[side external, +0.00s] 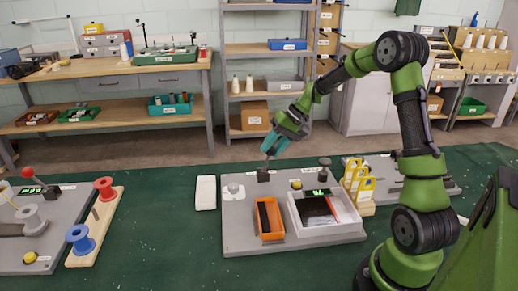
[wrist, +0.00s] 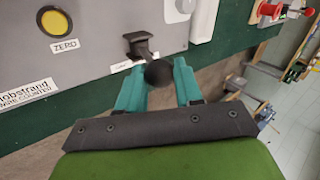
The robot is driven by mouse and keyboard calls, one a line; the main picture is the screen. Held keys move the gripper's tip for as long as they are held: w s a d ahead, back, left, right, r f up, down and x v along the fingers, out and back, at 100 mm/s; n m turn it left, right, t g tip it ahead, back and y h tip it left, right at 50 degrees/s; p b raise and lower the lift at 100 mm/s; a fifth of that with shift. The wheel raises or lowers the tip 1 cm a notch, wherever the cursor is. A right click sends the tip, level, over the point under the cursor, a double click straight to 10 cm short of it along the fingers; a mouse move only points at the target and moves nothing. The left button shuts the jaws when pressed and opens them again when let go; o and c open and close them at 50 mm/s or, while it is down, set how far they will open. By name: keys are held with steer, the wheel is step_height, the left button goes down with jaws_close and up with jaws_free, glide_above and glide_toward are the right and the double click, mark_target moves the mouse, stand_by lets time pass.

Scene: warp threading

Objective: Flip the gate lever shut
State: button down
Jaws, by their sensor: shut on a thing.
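The gate lever has a dark base with a label beside it and a round black knob. In the wrist view its knob (wrist: 159,74) sits between the teal fingertips of my gripper (wrist: 160,70), with its base (wrist: 138,46) just beyond. In the side external view my gripper (side external: 266,157) points down at the back left of the grey panel (side external: 237,222), shut on the lever just above its black base (side external: 263,175). The fingers hide most of the lever there, so its tilt is hard to tell.
On the panel are an orange tray (side external: 270,236), a white-framed bin (side external: 305,228), another black-knobbed post (side external: 324,172) and a yellow button (wrist: 56,21) marked ZERO. A yellow rack (side external: 366,187) stands to the right. A white block (side external: 205,192) lies left. Spools (side external: 78,237) stand farther left.

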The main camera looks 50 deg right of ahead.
steer(key=shift+s+d+f, duration=1.15)
steer(key=shift+s+d, duration=0.15)
steer(key=shift+s, duration=0.05)
steer(key=c, duration=0.8)
jaws_free()
steer(key=shift+o, duration=0.2)
steer(key=shift+r, duration=0.1)
steer(key=shift+w+a+r, duration=0.1)
steer(key=shift+w, duration=0.05)
steer(key=v, duration=1.7)
steer(key=shift+w+a, duration=0.1)
